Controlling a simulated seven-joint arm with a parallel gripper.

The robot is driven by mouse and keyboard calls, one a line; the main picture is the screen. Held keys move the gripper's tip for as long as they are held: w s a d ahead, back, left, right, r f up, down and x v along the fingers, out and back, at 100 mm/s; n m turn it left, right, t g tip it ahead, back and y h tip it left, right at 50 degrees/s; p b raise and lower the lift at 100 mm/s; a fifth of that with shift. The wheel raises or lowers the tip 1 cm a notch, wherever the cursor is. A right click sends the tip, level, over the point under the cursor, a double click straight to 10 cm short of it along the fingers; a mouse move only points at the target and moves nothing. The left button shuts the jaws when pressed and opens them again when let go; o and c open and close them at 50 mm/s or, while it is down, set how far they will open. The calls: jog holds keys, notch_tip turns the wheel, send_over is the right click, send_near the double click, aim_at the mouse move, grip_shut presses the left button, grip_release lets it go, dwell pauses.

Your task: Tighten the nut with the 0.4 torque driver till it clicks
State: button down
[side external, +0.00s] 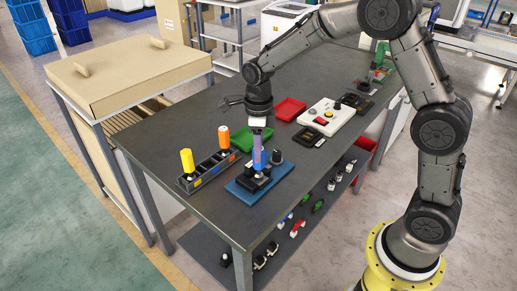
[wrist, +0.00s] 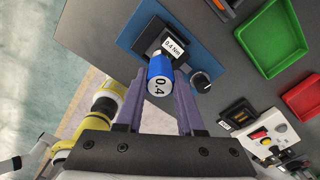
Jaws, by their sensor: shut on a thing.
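The blue torque driver (wrist: 158,76), marked 0.4, stands between the purple fingers of my gripper (wrist: 160,95) in the wrist view. My gripper (side external: 258,150) is shut on it, above the black fixture on the blue mat (side external: 233,189). A label (wrist: 174,46) reading 0.4 Nm is on the fixture (wrist: 155,35). A black knob-like part (wrist: 201,82) stands beside it. The nut and the driver's tip are hidden, so I cannot tell whether they touch.
A black rack (side external: 208,170) holds a yellow driver (side external: 187,161) and an orange driver (side external: 224,137) left of the mat. A green tray (side external: 243,139), a red tray (side external: 289,109) and a white control box (side external: 326,117) lie farther back. The grey table's front left is clear.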

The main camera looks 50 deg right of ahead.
jog(key=shift+r, duration=2.55)
